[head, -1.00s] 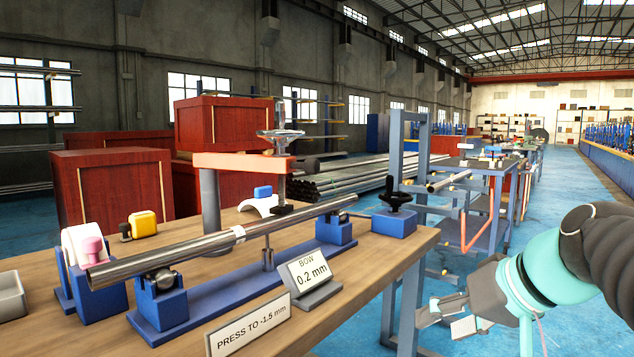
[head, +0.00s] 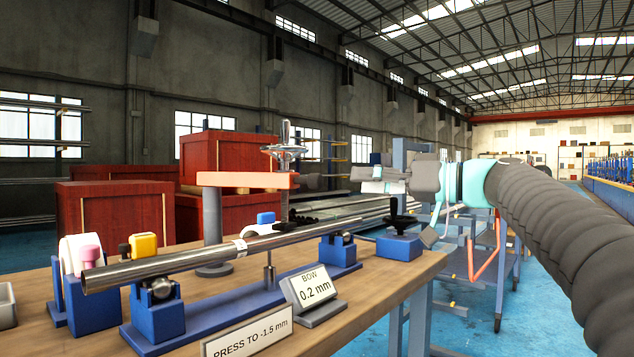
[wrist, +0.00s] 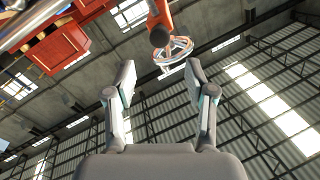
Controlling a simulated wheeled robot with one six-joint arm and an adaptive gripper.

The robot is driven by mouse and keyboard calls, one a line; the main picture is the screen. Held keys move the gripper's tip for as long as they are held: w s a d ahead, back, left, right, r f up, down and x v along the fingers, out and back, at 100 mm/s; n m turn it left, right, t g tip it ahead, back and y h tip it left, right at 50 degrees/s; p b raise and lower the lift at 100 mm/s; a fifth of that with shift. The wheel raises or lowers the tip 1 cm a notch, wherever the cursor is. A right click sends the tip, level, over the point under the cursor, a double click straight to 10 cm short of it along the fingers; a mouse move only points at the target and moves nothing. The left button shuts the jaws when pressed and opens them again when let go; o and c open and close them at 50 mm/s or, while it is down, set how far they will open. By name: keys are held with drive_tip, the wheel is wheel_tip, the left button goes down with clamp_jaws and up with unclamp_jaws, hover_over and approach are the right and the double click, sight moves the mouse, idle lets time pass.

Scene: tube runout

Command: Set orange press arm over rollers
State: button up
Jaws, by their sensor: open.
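The orange press arm (head: 240,180) sits on a grey post (head: 211,218) and reaches right, with a handwheel (head: 284,153) and screw at its free end. A long steel tube (head: 200,258) lies across rollers on a blue stand (head: 165,310). The press arm's end is above and behind the tube. My gripper (head: 375,180) is open and empty, to the right of the handwheel and pointing left. In the wrist view, the handwheel (wrist: 173,52) and the orange arm's end (wrist: 158,18) show beyond and between the open fingers (wrist: 160,85).
A bow display (head: 312,287) and a press sign (head: 250,333) stand at the bench front. A blue block with a black knob (head: 399,245) stands at the bench's right end, below my gripper. Red crates (head: 115,225) stand behind. The air around the handwheel looks clear.

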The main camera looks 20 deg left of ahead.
sight(322, 180)
drive_tip(key=a, duration=0.3)
drive_tip(key=w+a, duration=0.1)
drive_tip(key=a, duration=0.3)
drive_tip(key=a+p, duration=0.1)
drive_tip(key=a, duration=0.2)
drive_tip(key=shift+w+a, duration=0.25)
drive_tip(key=shift+w, duration=0.05)
clamp_jaws()
